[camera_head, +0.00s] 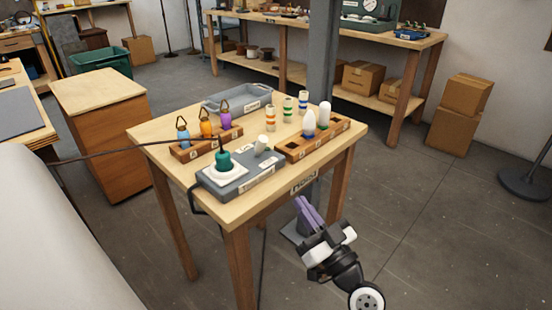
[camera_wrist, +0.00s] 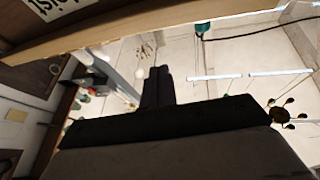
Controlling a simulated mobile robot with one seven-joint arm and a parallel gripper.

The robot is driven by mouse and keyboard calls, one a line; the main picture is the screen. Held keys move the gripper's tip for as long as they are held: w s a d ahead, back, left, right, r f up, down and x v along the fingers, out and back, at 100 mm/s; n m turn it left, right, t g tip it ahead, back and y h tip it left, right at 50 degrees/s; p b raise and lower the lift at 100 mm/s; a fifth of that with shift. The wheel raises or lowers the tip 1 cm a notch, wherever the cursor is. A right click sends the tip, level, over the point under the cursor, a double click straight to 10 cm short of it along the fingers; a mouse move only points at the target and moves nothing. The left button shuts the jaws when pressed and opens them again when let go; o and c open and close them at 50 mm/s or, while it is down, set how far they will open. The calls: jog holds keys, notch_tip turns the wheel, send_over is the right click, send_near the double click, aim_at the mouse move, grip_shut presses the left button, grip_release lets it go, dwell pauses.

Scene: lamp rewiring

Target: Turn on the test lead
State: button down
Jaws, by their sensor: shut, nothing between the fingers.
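A grey box (camera_head: 240,184) with a label on its front lies on the near left part of the small wooden table (camera_head: 262,209). A teal plug-like piece (camera_head: 222,162) sits upright on a white plate on the box. A small white upright piece (camera_head: 262,143) stands at the box's back right; I cannot tell if it is a switch. A dark lead (camera_head: 110,155) runs from the left towards the teal piece. My gripper (camera_head: 303,208) is shut and empty in front of the table's front edge, apart from the box. The wrist view shows its fingers together (camera_wrist: 157,82).
Wooden racks hold lamp-like pieces (camera_head: 205,125) at the left and white bulbs (camera_head: 309,122) at the right. Banded cylinders (camera_head: 287,108) and a grey tray (camera_head: 235,99) stand behind. A grey post (camera_head: 320,60) rises behind the table. The table edge (camera_wrist: 130,25) shows close in the wrist view.

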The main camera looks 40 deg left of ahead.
aim_at(264, 148)
jog(key=p+x, duration=0.6)
jog(key=x, duration=0.7)
jog(key=shift+r, duration=0.2)
jog(key=shift+w+a+p, duration=0.1)
jog(key=shift+a+p, duration=0.25)
jog(key=shift+a, duration=0.15)
jog(key=shift+w+r, duration=0.1)
jog(key=shift+w, duration=0.05)
